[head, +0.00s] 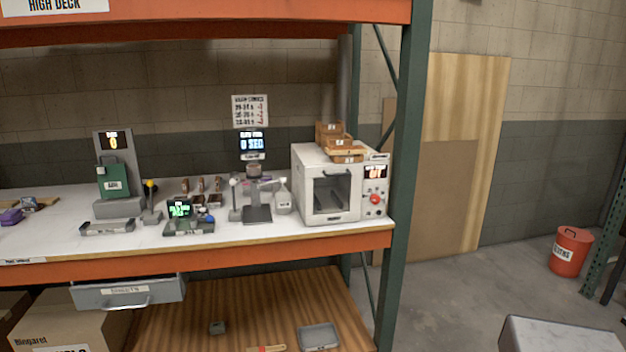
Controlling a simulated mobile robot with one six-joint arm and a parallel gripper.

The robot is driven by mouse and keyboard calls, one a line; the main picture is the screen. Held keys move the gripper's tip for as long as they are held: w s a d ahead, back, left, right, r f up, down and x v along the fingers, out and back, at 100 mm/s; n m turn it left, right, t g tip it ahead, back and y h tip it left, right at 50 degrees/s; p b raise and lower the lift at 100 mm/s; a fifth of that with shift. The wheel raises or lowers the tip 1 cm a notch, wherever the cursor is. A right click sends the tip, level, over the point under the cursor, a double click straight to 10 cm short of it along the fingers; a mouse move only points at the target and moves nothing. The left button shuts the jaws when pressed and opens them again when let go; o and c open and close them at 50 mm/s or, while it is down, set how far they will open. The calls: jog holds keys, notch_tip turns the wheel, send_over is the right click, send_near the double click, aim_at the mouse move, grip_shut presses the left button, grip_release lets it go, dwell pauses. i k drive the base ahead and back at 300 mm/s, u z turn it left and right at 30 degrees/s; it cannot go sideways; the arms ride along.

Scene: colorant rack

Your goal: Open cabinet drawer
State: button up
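A grey metal drawer (95,297) hangs under the front edge of the workbench at the lower left of the head view. Its front has a pale label and a bar handle (127,304) below it. I cannot tell for sure whether the drawer stands slightly out or fully in. No gripper shows in this view, and nothing touches the handle.
The white bench top (60,240) holds several instruments and a white oven (327,185) with small wooden boxes on top. A cardboard box (75,325) stands below the drawer. A green rack post (402,150) rises at the bench's right end. A red bin (570,252) stands far right.

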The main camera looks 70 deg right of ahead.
aim_at(330, 206)
jog(key=u, duration=0.15)
jog(key=i, duration=0.7)
jog(key=u, duration=1.25)
jog(key=k, duration=0.1)
jog(key=z, duration=2.7)
